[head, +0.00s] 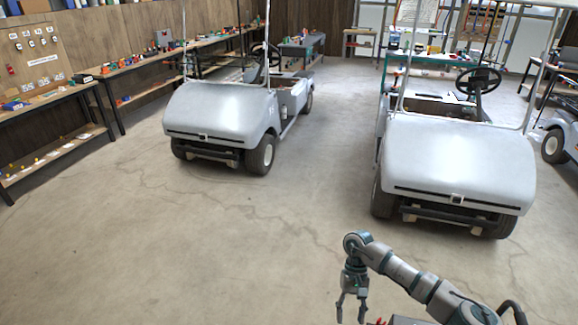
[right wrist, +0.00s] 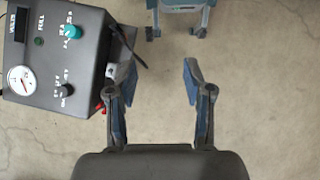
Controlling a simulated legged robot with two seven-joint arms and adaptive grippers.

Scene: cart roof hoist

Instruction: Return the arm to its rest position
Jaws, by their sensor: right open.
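My right arm (head: 420,285) comes in from the lower right in the head view. Its elbow is bent and its right gripper (head: 351,309) hangs down over the bare concrete floor. In the right wrist view the right gripper (right wrist: 158,85) has its two blue-padded fingers spread apart with nothing between them. Below it only floor shows. My left gripper is not in view.
A dark box with a dial gauge and knobs (right wrist: 55,60) sits left of the fingers in the right wrist view. Two grey carts, left (head: 222,112) and right (head: 460,165), stand ahead. Workbenches with parts (head: 55,100) line the left wall. The floor between is clear.

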